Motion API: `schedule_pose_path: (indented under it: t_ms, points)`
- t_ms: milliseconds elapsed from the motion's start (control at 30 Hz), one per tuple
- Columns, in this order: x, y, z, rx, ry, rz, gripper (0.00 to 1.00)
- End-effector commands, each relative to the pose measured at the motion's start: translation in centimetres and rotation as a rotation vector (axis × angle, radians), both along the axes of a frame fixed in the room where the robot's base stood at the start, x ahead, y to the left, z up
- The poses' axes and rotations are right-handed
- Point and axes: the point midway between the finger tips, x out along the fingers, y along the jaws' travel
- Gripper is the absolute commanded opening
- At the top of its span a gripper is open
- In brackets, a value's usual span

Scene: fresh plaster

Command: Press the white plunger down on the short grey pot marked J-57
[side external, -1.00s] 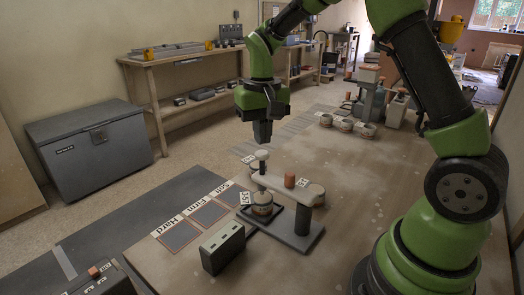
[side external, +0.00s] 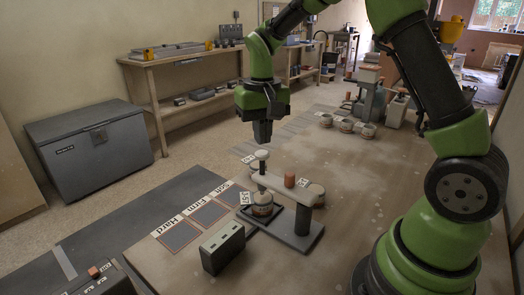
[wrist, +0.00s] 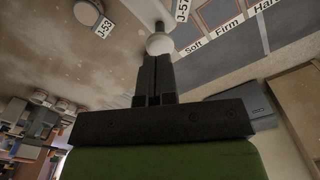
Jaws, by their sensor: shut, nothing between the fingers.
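My gripper (side external: 262,141) points straight down with its fingers shut and empty. The white plunger knob (side external: 262,155) stands upright just below the fingertips. In the wrist view the knob (wrist: 159,44) shows just past the tips; I cannot tell whether they touch it. The plunger passes through the arm of a grey press stand (side external: 278,184). A short pot (side external: 262,209) sits on the dark plate under the plunger. A card beside it reads J-57, clearer in the wrist view as a label (wrist: 182,10). The pot is hidden there.
A dark grey box (side external: 222,248) is in front. Pads marked Soft, Firm and Hard (side external: 208,213) lie left. Several pots (side external: 345,124) stand farther back. The table right of the press is clear.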

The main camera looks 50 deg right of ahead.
Motion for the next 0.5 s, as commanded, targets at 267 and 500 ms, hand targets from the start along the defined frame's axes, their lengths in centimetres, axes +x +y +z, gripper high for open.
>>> schedule_pose_path:
  t_ms: [267,500]
  points:
    - [0.0,0.0,-0.3,0.000,0.001,0.001,0.00]
    - [0.0,0.0,-1.2,0.000,0.001,0.001,0.00]
